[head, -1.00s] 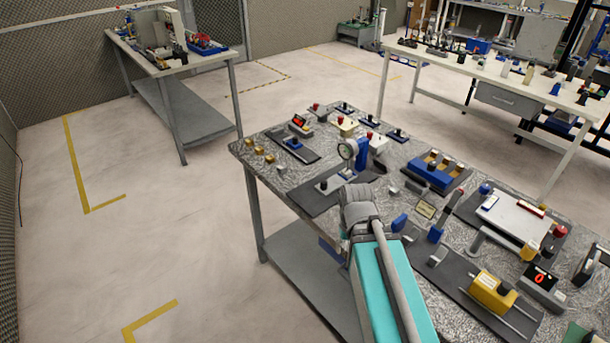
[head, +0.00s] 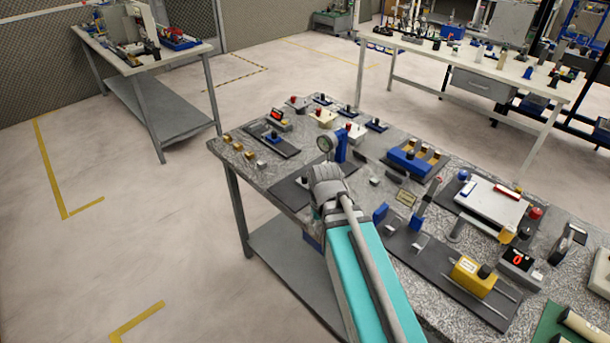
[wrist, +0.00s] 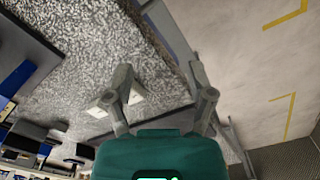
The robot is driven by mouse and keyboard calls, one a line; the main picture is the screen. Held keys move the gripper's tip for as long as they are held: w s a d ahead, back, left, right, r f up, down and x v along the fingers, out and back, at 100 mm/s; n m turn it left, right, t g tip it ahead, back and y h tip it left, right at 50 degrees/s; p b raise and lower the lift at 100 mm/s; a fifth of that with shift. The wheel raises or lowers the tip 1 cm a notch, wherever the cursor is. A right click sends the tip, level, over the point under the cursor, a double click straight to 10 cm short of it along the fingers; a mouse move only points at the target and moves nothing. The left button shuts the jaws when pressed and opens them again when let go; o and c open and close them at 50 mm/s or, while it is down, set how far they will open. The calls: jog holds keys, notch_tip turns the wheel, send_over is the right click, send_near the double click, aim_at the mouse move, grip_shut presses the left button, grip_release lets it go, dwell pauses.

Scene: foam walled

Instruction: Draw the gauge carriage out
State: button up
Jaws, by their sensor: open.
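A dial gauge (head: 325,143) on a blue post (head: 341,149) stands near the table's far left part. In front of it lies a dark base plate (head: 284,192). A small carriage with a dark knob (head: 304,182) sits on the plate, partly hidden by my arm; I take it to be the gauge carriage. My gripper is hidden behind my forearm in the head view. In the wrist view my gripper (wrist: 160,82) is open, with nothing between its two fingers. Pale blocks (wrist: 106,104) show beside the left finger; I cannot tell what they belong to.
The speckled table (head: 222,147) holds other fixtures. A yellow slider block (head: 472,276) on rods, a red-digit display (head: 517,262) and a white plate (head: 492,204) are on the right. Small brass and grey blocks (head: 238,147) lie at the left corner. Floor left of the table is clear.

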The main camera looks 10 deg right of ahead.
aim_at(305, 176)
jog(key=w+r+n+p, duration=0.1)
jog(key=w+r+p, duration=0.4)
jog(key=w, duration=0.7)
jog(key=w+r+n+p, duration=0.2)
jog(key=w+r+p, duration=0.4)
jog(key=w, duration=0.6)
jog(key=shift+r, duration=0.55)
jog(key=shift+f, duration=0.15)
notch_tip(305, 176, down, 14)
jog(key=b, duration=1.3)
jog(key=shift+r, duration=0.25)
grip_shut()
